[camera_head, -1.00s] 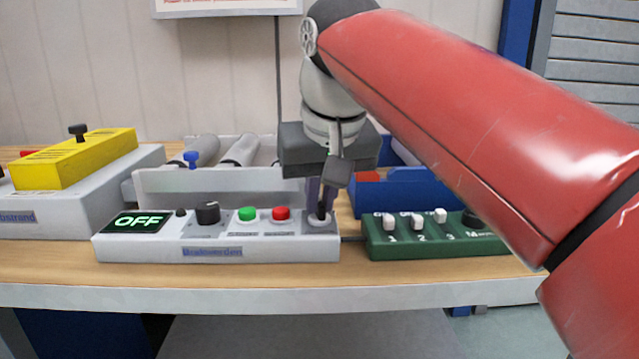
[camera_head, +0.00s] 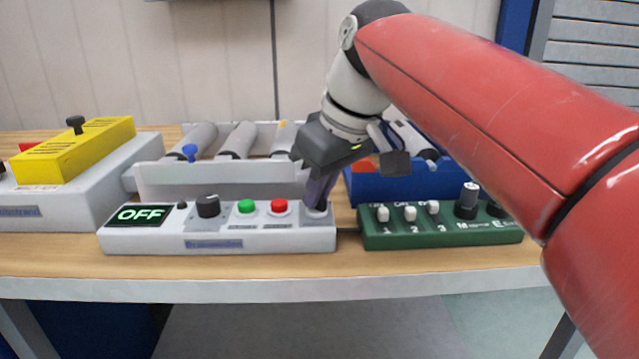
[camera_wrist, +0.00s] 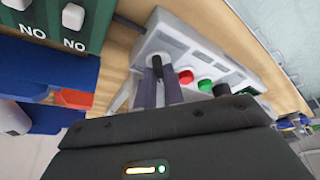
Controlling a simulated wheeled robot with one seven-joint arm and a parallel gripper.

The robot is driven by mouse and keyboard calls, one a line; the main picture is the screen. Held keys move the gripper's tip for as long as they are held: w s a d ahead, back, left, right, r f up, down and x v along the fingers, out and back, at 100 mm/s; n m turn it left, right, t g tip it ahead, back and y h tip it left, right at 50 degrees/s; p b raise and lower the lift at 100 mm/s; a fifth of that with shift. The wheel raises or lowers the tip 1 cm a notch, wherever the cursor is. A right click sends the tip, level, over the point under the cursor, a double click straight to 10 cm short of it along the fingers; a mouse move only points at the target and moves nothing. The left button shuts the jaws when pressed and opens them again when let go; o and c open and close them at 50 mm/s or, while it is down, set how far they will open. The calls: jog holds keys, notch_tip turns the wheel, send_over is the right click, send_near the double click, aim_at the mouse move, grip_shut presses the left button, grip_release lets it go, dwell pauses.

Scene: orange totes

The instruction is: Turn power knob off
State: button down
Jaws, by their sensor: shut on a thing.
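The white control box (camera_head: 220,240) stands on the bench with a lit green display (camera_head: 141,215) reading OFF at its left end. A black knob (camera_head: 208,205), a green button (camera_head: 246,206) and a red button (camera_head: 279,206) sit on its top. My gripper (camera_head: 317,197) is at the box's right end, its fingers pointing down. In the wrist view my gripper (camera_wrist: 161,84) is shut on a black upright knob (camera_wrist: 157,66) beside the red button. The fingers hide most of this knob in the head view.
A green switch box (camera_head: 440,236) with white switches and black knobs stands right of the white box. A blue bin (camera_head: 395,188) and a light grey tray (camera_head: 215,180) are behind. A yellow block (camera_head: 85,150) sits on a grey box at left.

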dwell(0.3)
jog(key=c, duration=1.5)
grip_release()
jog(key=shift+r, duration=0.1)
jog(key=v, duration=0.7)
jog(key=shift+r, duration=0.3)
jog(key=shift+s+d, duration=0.1)
jog(key=shift+s, duration=0.05)
